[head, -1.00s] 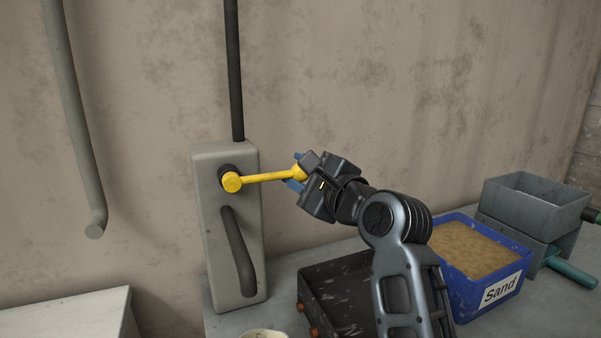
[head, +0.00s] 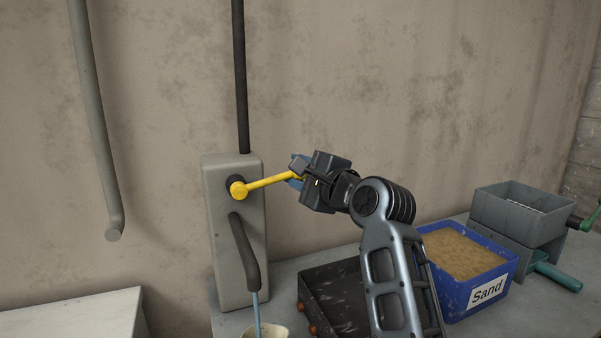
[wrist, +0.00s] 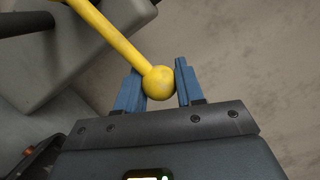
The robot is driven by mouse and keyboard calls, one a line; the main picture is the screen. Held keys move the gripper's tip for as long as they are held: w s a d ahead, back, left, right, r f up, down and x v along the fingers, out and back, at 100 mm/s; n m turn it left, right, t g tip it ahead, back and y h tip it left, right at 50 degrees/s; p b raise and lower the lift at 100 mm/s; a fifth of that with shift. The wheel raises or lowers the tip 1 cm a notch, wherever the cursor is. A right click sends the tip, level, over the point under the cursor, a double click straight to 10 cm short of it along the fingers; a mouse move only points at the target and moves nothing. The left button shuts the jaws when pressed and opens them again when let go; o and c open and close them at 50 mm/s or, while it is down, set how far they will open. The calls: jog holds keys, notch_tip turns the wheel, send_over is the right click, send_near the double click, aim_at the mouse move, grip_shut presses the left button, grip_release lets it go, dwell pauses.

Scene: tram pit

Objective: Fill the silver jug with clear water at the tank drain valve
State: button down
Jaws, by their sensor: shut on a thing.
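The valve is a grey box (head: 221,240) on the wall with a yellow lever (head: 268,182) and a dark downward spout (head: 243,250). My gripper (head: 297,177) is shut on the ball end of the lever. In the wrist view, the yellow ball (wrist: 159,83) sits between my blue fingers (wrist: 157,88). The lever slants up to the right. A thin bluish, clear-looking stream (head: 256,314) runs from the spout into a pale vessel (head: 277,331) below. Only its rim shows at the bottom edge; I cannot tell whether it is the silver jug or how full it is.
A dark tray (head: 330,306) stands on the bench beneath my arm. A grey pipe (head: 98,130) hangs on the wall at left, above a pale ledge (head: 70,312).

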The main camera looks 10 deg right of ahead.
jog(key=shift+r, duration=0.1)
jog(key=c, duration=0.7)
grip_release()
jog(key=shift+b+v, duration=0.7)
jog(key=shift+v, duration=3.2)
